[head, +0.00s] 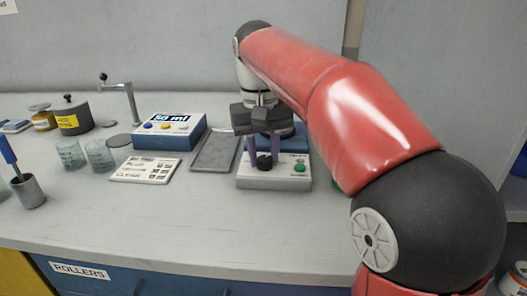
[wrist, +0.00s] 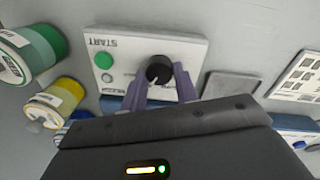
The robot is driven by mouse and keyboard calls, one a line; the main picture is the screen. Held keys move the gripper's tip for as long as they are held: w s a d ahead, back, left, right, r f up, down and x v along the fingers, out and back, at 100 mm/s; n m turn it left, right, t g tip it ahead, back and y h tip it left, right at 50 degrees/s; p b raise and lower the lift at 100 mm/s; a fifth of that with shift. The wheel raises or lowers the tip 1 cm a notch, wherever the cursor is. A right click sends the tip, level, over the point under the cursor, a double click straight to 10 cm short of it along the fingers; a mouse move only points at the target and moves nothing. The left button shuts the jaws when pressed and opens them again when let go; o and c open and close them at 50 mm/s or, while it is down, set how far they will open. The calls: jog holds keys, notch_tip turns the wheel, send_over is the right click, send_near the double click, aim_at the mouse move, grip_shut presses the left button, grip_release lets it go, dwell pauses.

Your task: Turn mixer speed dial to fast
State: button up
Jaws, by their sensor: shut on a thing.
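The mixer (head: 274,183) is a low white box with a blue part behind it, on the counter near the middle of the head view. Its black speed dial (head: 264,160) also shows in the wrist view (wrist: 159,70), with a pale pointer mark on it. A green button (head: 299,168) sits to the right of the dial; in the wrist view the green button (wrist: 103,61) is beside the word START. My gripper (head: 263,152) points down over the mixer. Its purple fingers (wrist: 159,82) are shut on the dial, one on each side. The scale marks around the dial are too small to read.
A grey tray (head: 214,151) lies just left of the mixer. A blue dispenser with a display (head: 169,131), a white card (head: 145,170) and glass beakers (head: 100,154) stand farther left. The front counter is clear.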

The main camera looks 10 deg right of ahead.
aim_at(262, 157)
jog(key=m, duration=0.3)
jog(key=shift+m, duration=2.2)
jog(key=o, duration=1)
jog(key=shift+c, duration=0.2)
jog(key=shift+w+a+r, duration=0.1)
jog(key=shift+r, duration=1.9)
jog(key=shift+w+a+r, duration=0.1)
jog(key=shift+r, duration=1.85)
